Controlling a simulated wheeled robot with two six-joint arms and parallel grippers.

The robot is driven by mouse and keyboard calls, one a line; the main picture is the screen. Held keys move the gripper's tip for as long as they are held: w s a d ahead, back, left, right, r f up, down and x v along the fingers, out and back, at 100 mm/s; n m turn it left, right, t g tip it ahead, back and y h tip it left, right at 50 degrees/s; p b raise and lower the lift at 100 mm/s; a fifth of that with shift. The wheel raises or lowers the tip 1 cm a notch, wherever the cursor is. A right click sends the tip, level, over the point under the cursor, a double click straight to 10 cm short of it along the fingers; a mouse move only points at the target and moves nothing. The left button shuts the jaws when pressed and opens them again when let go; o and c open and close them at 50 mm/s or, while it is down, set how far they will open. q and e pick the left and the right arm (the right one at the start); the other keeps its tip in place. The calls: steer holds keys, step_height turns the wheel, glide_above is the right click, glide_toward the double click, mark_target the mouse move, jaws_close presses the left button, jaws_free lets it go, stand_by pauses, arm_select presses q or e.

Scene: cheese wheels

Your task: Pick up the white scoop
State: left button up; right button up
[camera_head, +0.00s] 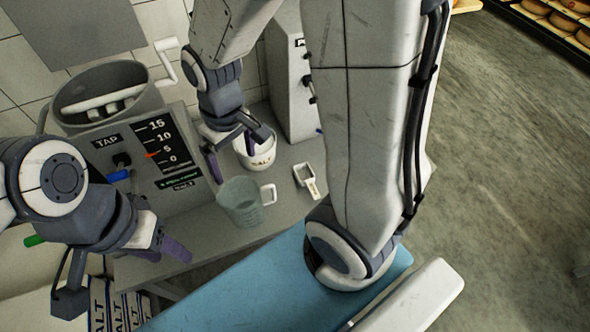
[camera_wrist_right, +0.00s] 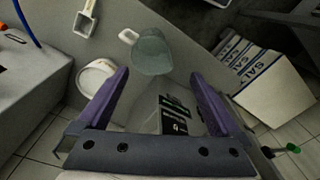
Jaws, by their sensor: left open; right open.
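The white scoop (camera_head: 306,178) lies on the grey worktop (camera_head: 290,208), to the right of the clear measuring jug (camera_head: 238,204). The scoop (camera_wrist_right: 86,20) also shows at the top left of the right wrist view, apart from the fingers. My right gripper (camera_head: 238,150) is open and empty, pointing down by the white salt tub (camera_head: 264,160), left of and behind the scoop. In its wrist view the right gripper (camera_wrist_right: 160,75) has its purple fingers spread wide. My left gripper (camera_head: 128,276) is open and empty at the lower left, well away from the scoop.
A grey machine with a TAP panel (camera_head: 108,142) stands at the left of the worktop. The jug (camera_wrist_right: 152,52) and salt tub (camera_wrist_right: 94,74) stand close to my right gripper. Salt boxes (camera_wrist_right: 262,84) stand below the worktop. A blue surface (camera_head: 268,280) is at the front.

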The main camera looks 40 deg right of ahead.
steer(key=w+d+f+m+b, duration=0.2)
steer(key=w+d+f, duration=0.1)
steer(key=d+f, duration=0.4)
steer(key=m+b, duration=0.4)
steer(key=b, duration=0.2)
glide_toward(307, 178)
steer(key=shift+s+a+f, duration=0.15)
steer(key=shift+s+a, duration=0.25)
steer(key=shift+a, duration=0.15)
steer(key=shift+s+a+f, duration=0.2)
steer(key=shift+s+a, duration=0.2)
steer(key=shift+a, duration=0.1)
steer(key=shift+w+d+f+p, duration=0.1)
steer(key=shift+f+p, duration=0.05)
steer(key=shift+f, duration=1.3)
steer(key=shift+d+f+p, duration=0.1)
steer(key=shift+f+p, duration=0.05)
steer(key=shift+f, duration=1.35)
steer(key=c, duration=1.4)
arm_select(q)
step_height(307, 178, down, 10)
steer(key=shift+r, duration=0.2)
arm_select(e)
steer(key=shift+r, duration=0.15)
